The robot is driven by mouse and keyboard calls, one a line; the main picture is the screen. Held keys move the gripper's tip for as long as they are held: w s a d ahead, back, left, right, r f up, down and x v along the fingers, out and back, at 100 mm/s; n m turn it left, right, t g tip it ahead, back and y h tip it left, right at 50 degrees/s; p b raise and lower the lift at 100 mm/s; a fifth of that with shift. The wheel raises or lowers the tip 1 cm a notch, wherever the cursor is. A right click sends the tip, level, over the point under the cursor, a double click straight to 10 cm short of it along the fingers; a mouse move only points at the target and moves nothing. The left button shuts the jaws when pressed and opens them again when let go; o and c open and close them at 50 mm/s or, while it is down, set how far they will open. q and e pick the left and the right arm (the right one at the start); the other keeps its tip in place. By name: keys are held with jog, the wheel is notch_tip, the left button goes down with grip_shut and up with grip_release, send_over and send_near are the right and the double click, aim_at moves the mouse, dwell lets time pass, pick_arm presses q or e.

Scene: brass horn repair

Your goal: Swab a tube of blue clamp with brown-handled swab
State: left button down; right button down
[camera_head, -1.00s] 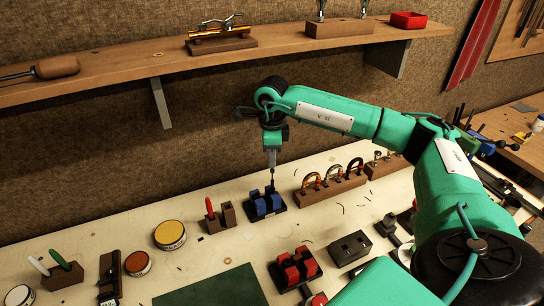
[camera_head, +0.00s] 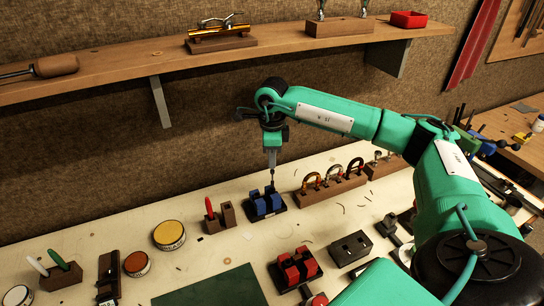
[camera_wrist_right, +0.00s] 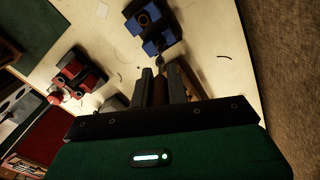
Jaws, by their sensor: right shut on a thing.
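The blue clamp (camera_head: 261,208) stands on a dark base on the pale bench; it also shows at the top of the right wrist view (camera_wrist_right: 158,43). My right gripper (camera_head: 271,160) points down directly above it. It is shut on the brown-handled swab, whose brown handle (camera_wrist_right: 160,91) shows between the fingers in the right wrist view. The swab's thin dark shaft (camera_head: 272,178) hangs upright with its lower end at the clamp. I cannot tell whether the tip is inside the tube or just above it. My left gripper is not in view.
A red clamp (camera_head: 297,270) stands nearer on the bench. A brown holder with a red-handled tool (camera_head: 210,207) is left of the blue clamp. A wooden rack with curved tubes (camera_head: 330,188) is close on its right. A wall shelf (camera_head: 120,72) runs behind.

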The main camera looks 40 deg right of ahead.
aim_at(272, 171)
jog(key=shift+f+b, duration=2.05)
jog(key=shift+f, duration=0.8)
jog(key=shift+r, duration=0.15)
jog(key=shift+r+p, duration=1.1)
jog(key=shift+r, duration=0.8)
jog(key=shift+f, duration=0.15)
jog(key=shift+f+b, duration=1.55)
jog(key=shift+f, duration=0.4)
jog(key=shift+r, duration=0.1)
